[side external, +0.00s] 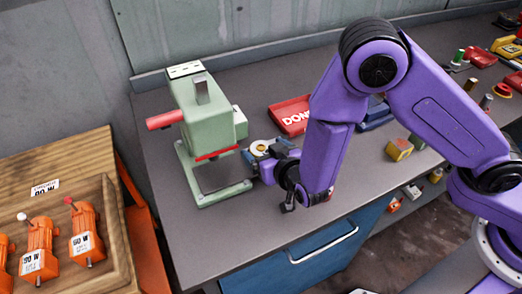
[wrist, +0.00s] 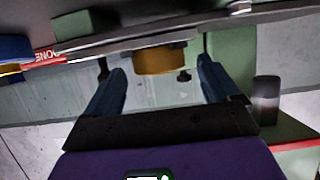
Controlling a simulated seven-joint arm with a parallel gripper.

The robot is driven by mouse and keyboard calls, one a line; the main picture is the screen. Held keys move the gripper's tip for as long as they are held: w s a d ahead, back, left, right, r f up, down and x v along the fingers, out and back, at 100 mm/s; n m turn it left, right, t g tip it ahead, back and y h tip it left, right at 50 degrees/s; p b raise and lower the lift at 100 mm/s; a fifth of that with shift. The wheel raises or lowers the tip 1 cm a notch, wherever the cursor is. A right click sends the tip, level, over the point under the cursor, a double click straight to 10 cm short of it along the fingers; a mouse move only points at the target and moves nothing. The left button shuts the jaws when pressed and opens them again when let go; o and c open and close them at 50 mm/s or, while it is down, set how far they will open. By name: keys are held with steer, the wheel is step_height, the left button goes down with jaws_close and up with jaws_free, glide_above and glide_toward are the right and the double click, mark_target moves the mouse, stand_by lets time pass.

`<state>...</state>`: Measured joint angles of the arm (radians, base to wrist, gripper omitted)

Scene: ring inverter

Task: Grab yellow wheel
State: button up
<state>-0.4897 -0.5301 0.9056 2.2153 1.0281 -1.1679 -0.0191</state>
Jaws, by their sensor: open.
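The yellow wheel (side external: 262,147) sits just right of the green press in the side view, with its pale round top partly showing and its lower part hidden by my gripper. In the wrist view the yellow wheel (wrist: 165,60) shows as a short yellow cylinder ahead, across the space between my two fingers. My gripper (side external: 262,168) is low beside the press, on the near side of the wheel. In the wrist view my gripper (wrist: 160,82) has its fingers wide apart, with a clear gap on both sides of the wheel. I see no finger contact with it.
The green press (side external: 209,125) with a red handle stands close left of my gripper. A red tray marked DONE (side external: 290,114) lies behind. A yellow block (side external: 399,149) is to the right. Orange motors (side external: 84,230) stand on a wooden board at left. The front table is clear.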

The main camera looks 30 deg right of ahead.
steer(key=shift+w+f, duration=0.2)
steer(key=shift+w, duration=0.25)
steer(key=c, duration=1.6)
steer(key=shift+r, duration=0.15)
